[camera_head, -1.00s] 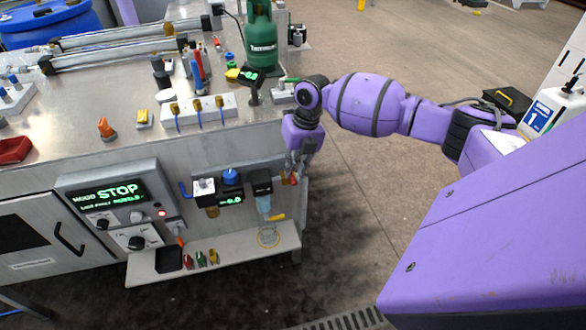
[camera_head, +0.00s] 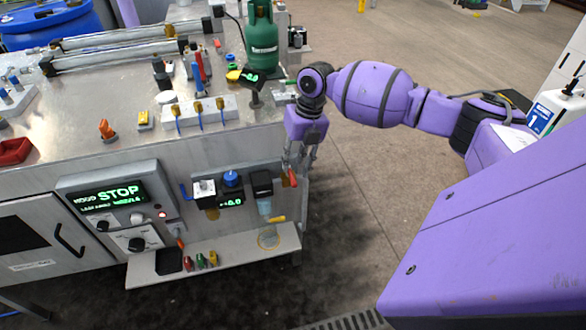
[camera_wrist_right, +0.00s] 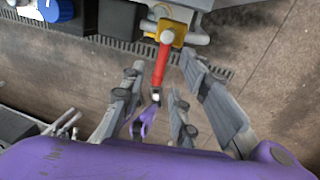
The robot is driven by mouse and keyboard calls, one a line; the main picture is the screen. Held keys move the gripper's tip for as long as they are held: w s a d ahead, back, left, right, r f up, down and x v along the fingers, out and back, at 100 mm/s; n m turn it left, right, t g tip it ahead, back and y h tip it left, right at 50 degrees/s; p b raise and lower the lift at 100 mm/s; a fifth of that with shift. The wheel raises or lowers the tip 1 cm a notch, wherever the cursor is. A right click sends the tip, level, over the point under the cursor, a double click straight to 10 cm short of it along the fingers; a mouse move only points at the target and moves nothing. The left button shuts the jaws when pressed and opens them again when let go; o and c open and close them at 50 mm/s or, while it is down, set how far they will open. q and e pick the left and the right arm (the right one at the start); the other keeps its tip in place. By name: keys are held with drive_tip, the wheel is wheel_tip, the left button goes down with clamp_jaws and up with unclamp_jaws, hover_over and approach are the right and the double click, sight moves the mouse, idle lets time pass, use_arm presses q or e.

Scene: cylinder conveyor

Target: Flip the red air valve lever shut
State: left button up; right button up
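The red lever (camera_wrist_right: 159,66) extends from a brass-yellow valve body (camera_wrist_right: 168,31) in the right wrist view. In the head view the red lever (camera_head: 292,178) shows at the right end of the bench's front panel. My right gripper (camera_wrist_right: 163,76) is open, with its fingers spread on either side of the lever and visible gaps to it. In the head view my right gripper (camera_head: 301,162) points down beside the lever, just off the bench corner. My left gripper is in neither view.
The filter unit with a blue knob (camera_head: 231,177) hangs left of the lever. A lower shelf (camera_head: 215,257) sticks out below it. The green gas cylinder (camera_head: 261,35) stands on the bench above.

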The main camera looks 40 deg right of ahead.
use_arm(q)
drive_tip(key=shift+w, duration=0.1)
use_arm(e)
wheel_tip(320, 180, up, 9)
drive_tip(key=d, duration=0.1)
drive_tip(key=shift+s+d+f, duration=0.2)
drive_tip(key=shift+s+d, duration=0.05)
drive_tip(key=shift+s, duration=0.05)
